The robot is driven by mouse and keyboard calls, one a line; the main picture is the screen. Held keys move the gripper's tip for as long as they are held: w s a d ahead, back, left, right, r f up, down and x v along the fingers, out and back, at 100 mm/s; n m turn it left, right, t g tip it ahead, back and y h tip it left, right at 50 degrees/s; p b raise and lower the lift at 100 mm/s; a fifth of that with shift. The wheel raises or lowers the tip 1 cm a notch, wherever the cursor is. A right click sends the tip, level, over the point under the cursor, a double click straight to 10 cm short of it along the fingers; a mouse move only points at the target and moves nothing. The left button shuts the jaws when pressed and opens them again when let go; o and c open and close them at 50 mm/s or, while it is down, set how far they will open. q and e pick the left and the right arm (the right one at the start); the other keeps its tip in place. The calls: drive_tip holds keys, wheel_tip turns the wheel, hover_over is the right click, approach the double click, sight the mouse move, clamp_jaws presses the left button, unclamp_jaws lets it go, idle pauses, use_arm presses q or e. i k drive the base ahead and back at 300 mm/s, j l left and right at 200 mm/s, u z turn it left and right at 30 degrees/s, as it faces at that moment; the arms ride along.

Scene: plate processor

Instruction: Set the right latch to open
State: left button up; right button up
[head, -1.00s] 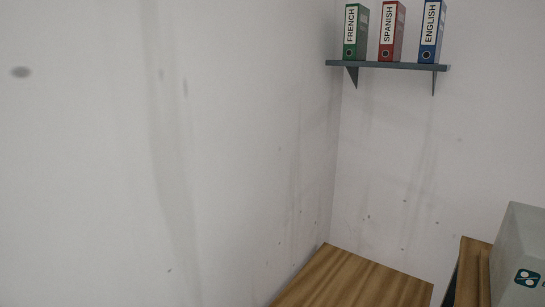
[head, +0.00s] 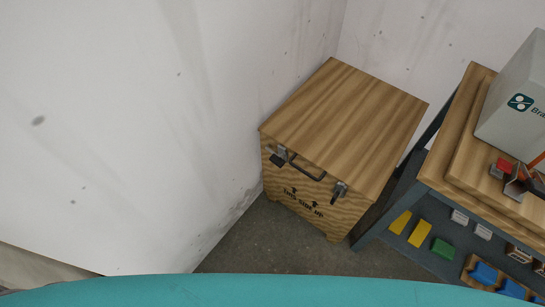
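A wooden crate (head: 345,115) with a flat lid stands on the floor in the corner by the white wall. Its front reads "THIS SIDE UP" with two arrows. A dark handle (head: 308,170) is in the middle of the front's upper edge. The right latch (head: 339,192) is a small dark metal piece on the front near the right corner. The left latch (head: 279,156) is near the left corner. Both are too small to tell for sure whether they are open or shut. Neither of my grippers is in view.
A workbench (head: 437,165) with a wooden top stands close to the crate's right side. It carries a grey machine (head: 514,100) and a red-and-metal fixture (head: 510,175). Its lower shelf (head: 408,240) holds yellow, green and blue blocks. Bare floor (head: 262,243) lies before the crate.

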sight(338, 192)
drive_tip(key=z, duration=0.7)
drive_tip(key=i+l, duration=0.05)
